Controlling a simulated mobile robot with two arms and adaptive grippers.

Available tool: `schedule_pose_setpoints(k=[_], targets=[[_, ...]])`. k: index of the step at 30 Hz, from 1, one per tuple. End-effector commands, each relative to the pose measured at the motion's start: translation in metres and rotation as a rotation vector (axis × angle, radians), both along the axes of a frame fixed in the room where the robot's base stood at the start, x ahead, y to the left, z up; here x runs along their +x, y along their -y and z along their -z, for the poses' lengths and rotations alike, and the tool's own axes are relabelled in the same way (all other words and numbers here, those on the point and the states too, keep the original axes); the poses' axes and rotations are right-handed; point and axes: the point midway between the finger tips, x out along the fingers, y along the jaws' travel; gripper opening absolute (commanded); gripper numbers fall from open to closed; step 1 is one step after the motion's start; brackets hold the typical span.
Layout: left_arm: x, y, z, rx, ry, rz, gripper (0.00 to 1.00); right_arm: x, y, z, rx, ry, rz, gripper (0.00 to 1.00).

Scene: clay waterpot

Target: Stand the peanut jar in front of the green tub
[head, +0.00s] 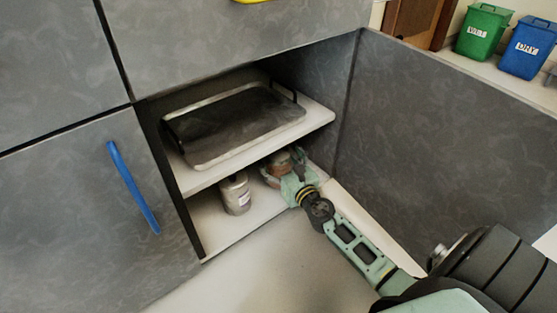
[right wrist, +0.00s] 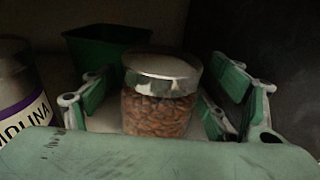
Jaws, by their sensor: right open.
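The peanut jar (right wrist: 158,98), clear with brown nuts and a silver lid, stands upright on the cupboard's lower shelf. In the head view the jar (head: 279,158) is partly hidden by my right gripper (head: 285,166). My right gripper (right wrist: 160,90) is open, with its green-padded fingers on both sides of the jar; I cannot tell whether they touch it. A dark green tub (right wrist: 92,50) stands behind the jar and to its left in the right wrist view. I do not see this tub in the head view. My left gripper is in neither view.
A labelled canister (head: 235,193) stands left of my gripper, and shows in the right wrist view (right wrist: 20,90). The upper shelf (head: 318,118) with a dark tray (head: 195,152) is just above. A grey panel (head: 440,130) is to the right.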

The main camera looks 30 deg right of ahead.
Motion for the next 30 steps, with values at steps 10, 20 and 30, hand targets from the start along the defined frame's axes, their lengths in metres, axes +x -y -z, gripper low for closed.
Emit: schedule_pose_setpoints(k=[10,20,30], targets=[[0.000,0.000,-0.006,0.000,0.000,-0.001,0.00,-0.025,-0.003,-0.003,-0.001,-0.003,-0.001,0.80],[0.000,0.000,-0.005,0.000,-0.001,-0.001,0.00,-0.092,-0.011,-0.006,-0.002,-0.002,-0.001,0.80],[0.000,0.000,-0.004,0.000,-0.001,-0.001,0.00,-0.119,-0.014,-0.008,-0.001,0.000,-0.001,0.80]])
